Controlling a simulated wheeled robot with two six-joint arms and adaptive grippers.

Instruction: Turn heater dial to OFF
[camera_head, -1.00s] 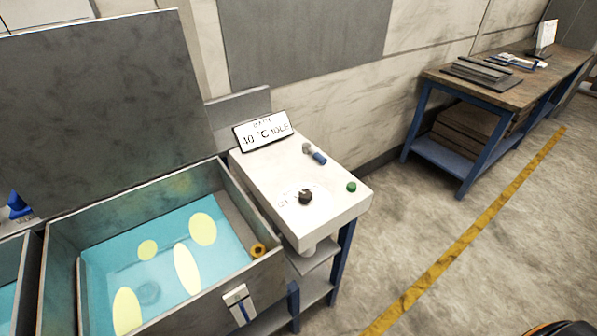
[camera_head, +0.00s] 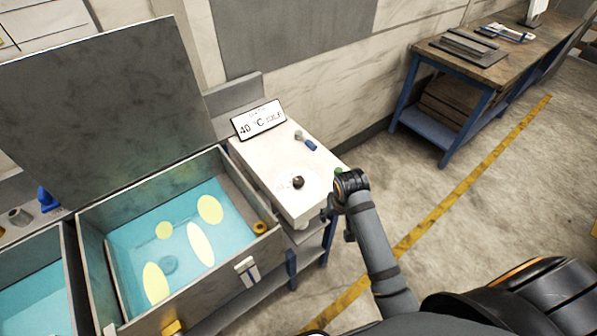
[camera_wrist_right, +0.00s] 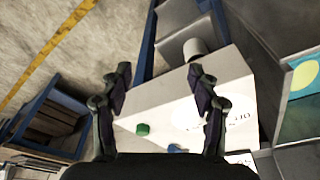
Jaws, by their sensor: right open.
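The heater dial (camera_head: 298,182) is a small dark round knob on top of the white control box (camera_head: 265,165), with faint markings around it. My right gripper (camera_head: 330,208) hangs beside the right front edge of the box, apart from the dial. In the right wrist view, its two fingers (camera_wrist_right: 157,82) are spread with nothing between them, over the box (camera_wrist_right: 163,115). The dial does not show there; a finger seems to cover it, and only part of its printed scale shows. The setting of the dial is too small to read. My left gripper is out of view.
A green button (camera_wrist_right: 143,129) and a blue-tipped switch (camera_head: 306,142) sit on the box. A display (camera_head: 258,120) reads 40 °C IDLE. An open bath (camera_head: 180,235) with blue liquid stands left of the box. A workbench (camera_head: 480,60) stands behind right.

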